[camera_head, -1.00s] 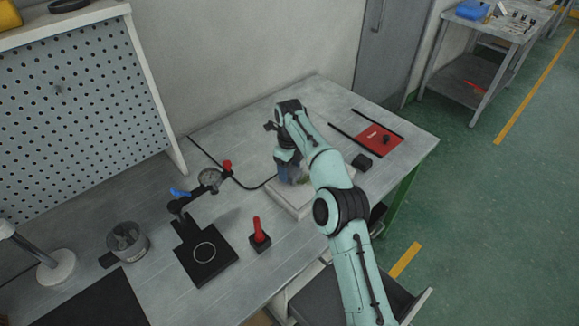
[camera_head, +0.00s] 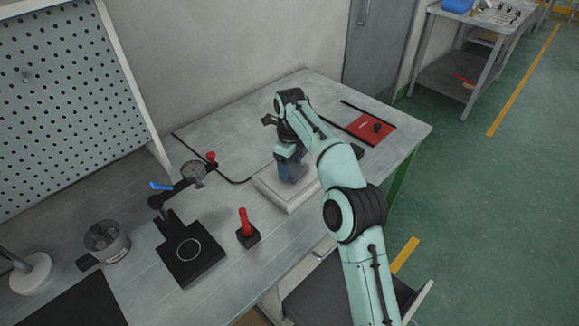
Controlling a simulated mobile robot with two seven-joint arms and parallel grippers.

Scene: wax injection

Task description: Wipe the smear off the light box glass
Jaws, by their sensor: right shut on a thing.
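The light box (camera_head: 276,196) is a low pale box on the grey workbench, with a light top face. My right gripper (camera_head: 290,172) points down over that top face. It is shut on a bluish cloth-like thing (camera_head: 288,172), held at or just above the glass; I cannot tell whether it touches. My forearm and the gripper cover the right and back part of the box. No smear shows on the part of the top that I can see, and any under the gripper is hidden. My left gripper is not in view.
A black stand with a dial (camera_head: 192,172) and a red-handled tool (camera_head: 246,230) stand left of the box. A metal cup (camera_head: 106,240) is farther left. A red mat (camera_head: 366,129) lies behind my arm. A black cable (camera_head: 215,172) runs across the bench.

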